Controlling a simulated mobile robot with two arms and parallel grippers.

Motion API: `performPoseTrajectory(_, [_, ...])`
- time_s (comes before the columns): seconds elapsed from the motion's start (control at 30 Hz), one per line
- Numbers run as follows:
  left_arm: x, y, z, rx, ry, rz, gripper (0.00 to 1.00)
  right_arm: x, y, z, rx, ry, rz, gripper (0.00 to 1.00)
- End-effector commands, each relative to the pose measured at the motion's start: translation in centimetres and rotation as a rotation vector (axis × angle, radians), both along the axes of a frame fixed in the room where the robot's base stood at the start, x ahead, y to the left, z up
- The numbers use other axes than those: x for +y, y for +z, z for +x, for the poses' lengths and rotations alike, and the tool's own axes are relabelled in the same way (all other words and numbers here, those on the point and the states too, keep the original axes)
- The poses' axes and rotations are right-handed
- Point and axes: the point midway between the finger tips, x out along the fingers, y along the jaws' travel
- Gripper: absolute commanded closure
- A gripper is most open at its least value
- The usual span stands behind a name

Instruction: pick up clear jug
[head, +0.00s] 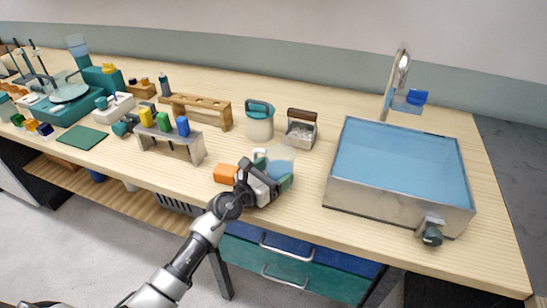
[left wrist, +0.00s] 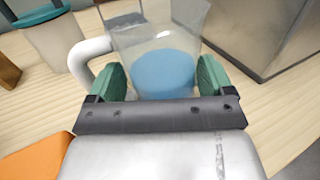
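The clear jug (head: 281,153) stands upright near the front edge of the table, partly hidden by my left gripper (head: 274,170) in the head view. In the left wrist view the jug (left wrist: 165,40) is see-through, with blue in its lower part and a white handle (left wrist: 84,55) on the left. The green fingers of my left gripper (left wrist: 161,72) are spread wide, one on each side of the jug. Whether they touch its wall is not clear. The base of the jug is hidden behind the gripper bar. My right gripper is out of view.
An orange block (head: 226,174) lies just left of my left gripper. A teal-lidded container (head: 260,123) and a wooden-handled metal caddy (head: 301,130) stand behind the jug. A metal sink basin (head: 390,200) is on the right. A rack (head: 170,143) stands on the left.

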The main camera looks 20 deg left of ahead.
Motion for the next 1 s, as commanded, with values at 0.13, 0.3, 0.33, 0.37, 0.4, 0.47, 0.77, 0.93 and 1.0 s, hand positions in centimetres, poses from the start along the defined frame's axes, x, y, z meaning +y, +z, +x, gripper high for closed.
performPoseTrajectory(0.13, [-0.3,-0.2,-0.2,0.005,-0.001,-0.001,0.19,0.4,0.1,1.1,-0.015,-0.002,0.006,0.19])
performPoseTrajectory(0.3, [-0.3,-0.2,-0.1,0.004,-0.001,0.0,0.22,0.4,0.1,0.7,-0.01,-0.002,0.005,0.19])
performPoseTrajectory(0.33, [-0.3,-0.2,-0.1,0.004,-0.001,0.0,0.27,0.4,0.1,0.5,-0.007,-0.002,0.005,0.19])
performPoseTrajectory(0.37, [-0.3,-0.2,-0.1,0.004,-0.001,0.0,0.31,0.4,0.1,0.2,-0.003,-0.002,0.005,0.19])
performPoseTrajectory(0.4, [-0.3,-0.2,-0.1,0.004,-0.001,0.0,0.37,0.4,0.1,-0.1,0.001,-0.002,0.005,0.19])
performPoseTrajectory(0.47, [-0.3,-0.2,-0.1,0.004,-0.001,0.0,0.46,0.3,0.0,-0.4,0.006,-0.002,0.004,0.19])
performPoseTrajectory(0.77, [-0.2,0.1,-0.1,0.004,0.0,0.0,0.55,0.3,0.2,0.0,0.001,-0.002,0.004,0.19])
performPoseTrajectory(0.93, [-0.2,2.7,-0.1,0.0,0.0,-0.001,0.55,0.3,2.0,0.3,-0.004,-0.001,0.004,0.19])
performPoseTrajectory(1.0, [-0.3,4.2,-0.1,-0.001,-0.001,-0.003,0.55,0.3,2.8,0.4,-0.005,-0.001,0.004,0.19])
